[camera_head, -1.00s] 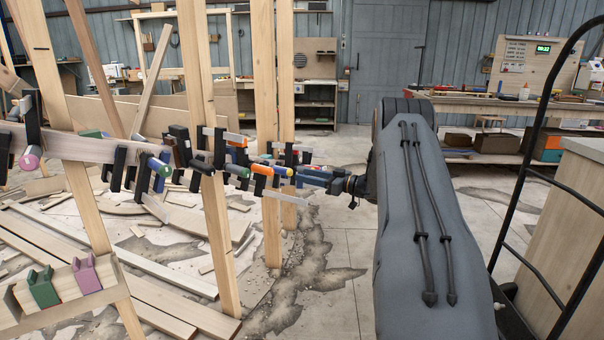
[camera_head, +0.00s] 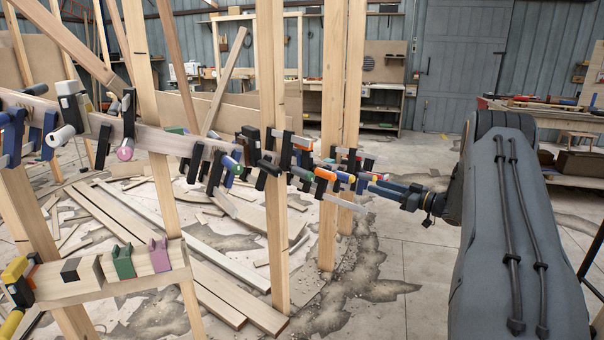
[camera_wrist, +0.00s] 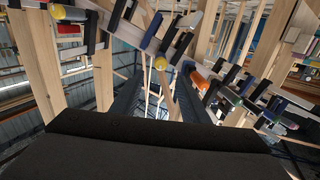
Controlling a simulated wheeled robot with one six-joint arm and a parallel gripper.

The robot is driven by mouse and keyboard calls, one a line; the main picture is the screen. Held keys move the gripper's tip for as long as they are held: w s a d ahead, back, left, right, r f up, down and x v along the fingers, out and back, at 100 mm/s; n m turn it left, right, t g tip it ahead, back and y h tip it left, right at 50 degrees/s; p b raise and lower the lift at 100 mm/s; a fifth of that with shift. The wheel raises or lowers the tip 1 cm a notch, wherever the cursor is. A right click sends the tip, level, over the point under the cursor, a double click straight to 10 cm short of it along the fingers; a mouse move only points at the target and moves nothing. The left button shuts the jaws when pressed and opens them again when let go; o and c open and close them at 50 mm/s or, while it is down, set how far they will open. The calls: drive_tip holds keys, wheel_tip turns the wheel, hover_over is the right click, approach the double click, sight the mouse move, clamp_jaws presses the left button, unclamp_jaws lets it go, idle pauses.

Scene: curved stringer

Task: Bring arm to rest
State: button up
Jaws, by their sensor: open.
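My gripper (camera_head: 388,191) shows in the head view at the end of my raised grey arm, pointing left toward the right end of a row of clamps. In the wrist view its two dark fingers (camera_wrist: 155,95) stand apart with nothing between them. The clamps (camera_head: 330,173), with orange, blue and yellow handles, sit along the wooden stringer (camera_head: 180,142). My fingertips look close to the nearest clamps in the head view; whether they touch cannot be told.
Upright posts (camera_head: 270,130) carry the stringer. A lower rail (camera_head: 100,285) holds green and purple blocks at the lower left. Loose planks (camera_head: 215,292) lie on the cracked floor. A workbench (camera_head: 540,108) stands at the back right. Open floor lies below my gripper.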

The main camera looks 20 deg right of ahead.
drive_tip(key=w+a+r+m+h+p, duration=0.3)
drive_tip(key=w+a+r+h, duration=0.2)
drive_tip(key=r, duration=0.2)
drive_tip(key=s+a+r+m+g+h+p, duration=0.2)
drive_tip(key=s+a+r+h, duration=0.15)
drive_tip(key=a, duration=0.35)
drive_tip(key=s+a+g+p, duration=0.2)
drive_tip(key=s+a+g, duration=0.2)
drive_tip(key=s+a, duration=0.4)
drive_tip(key=s+a+g+p, duration=0.2)
drive_tip(key=s+a+g, duration=0.3)
drive_tip(key=s, duration=1.7)
drive_tip(key=s+a+m+g+p, duration=0.1)
drive_tip(key=s+a+g, duration=0.3)
drive_tip(key=s+a, duration=0.7)
drive_tip(key=s+p, duration=0.1)
drive_tip(key=s, duration=0.3)
drive_tip(key=shift+s+a+h, duration=0.25)
drive_tip(key=shift+h, duration=0.1)
